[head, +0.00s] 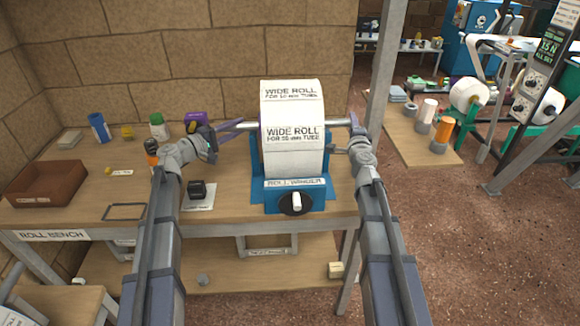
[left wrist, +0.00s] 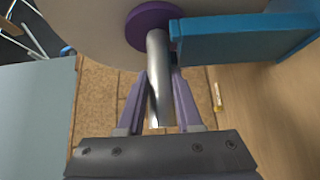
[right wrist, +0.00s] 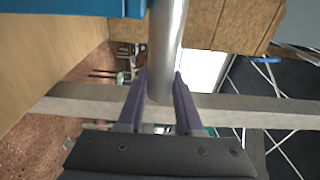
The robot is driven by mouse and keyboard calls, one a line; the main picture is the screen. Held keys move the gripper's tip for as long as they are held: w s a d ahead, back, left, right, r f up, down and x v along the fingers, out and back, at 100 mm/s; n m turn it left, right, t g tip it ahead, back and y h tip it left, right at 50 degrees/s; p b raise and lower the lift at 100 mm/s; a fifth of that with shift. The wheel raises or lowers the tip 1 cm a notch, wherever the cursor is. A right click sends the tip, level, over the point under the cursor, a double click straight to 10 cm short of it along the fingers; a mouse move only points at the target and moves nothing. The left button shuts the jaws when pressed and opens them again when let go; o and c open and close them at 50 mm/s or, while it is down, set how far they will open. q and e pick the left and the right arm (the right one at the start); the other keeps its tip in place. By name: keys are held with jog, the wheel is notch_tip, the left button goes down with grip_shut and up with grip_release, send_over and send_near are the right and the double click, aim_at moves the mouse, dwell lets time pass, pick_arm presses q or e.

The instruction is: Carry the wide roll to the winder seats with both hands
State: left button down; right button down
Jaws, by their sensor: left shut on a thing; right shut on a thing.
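The wide roll (head: 292,115) is white, labelled "WIDE ROLL", with a bare metal shaft (head: 338,122) through it. My left gripper (head: 238,127) is shut on the shaft's left end, beside the purple hub (left wrist: 152,25). My right gripper (right wrist: 162,85) is shut on the shaft's right end.
The roll bench (head: 80,215) holds a brown tray (head: 48,182), bottles and a small black item on a card. A side table (head: 400,140) with small rolls stands to the right. A grey post (head: 382,65) rises beside the bench. Open floor (head: 460,250) lies at right.

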pick_arm(q)
jog(key=shift+f+b, duration=0.4)
jog(key=shift+f, duration=0.15)
pick_arm(e)
jog(key=shift+f, duration=0.6)
pick_arm(q)
jog(key=c, duration=1)
grip_release()
jog(key=shift+f, duration=0.1)
pick_arm(e)
jog(key=c, duration=1)
grip_release()
pick_arm(q)
jog(key=shift+o, duration=0.7)
pick_arm(e)
jog(key=shift+o, duration=0.7)
jog(key=shift+s, duration=0.1)
pick_arm(q)
jog(key=shift+o, duration=1.4)
pick_arm(e)
jog(key=o, duration=0.3)
pick_arm(q)
jog(key=v, duration=1.2)
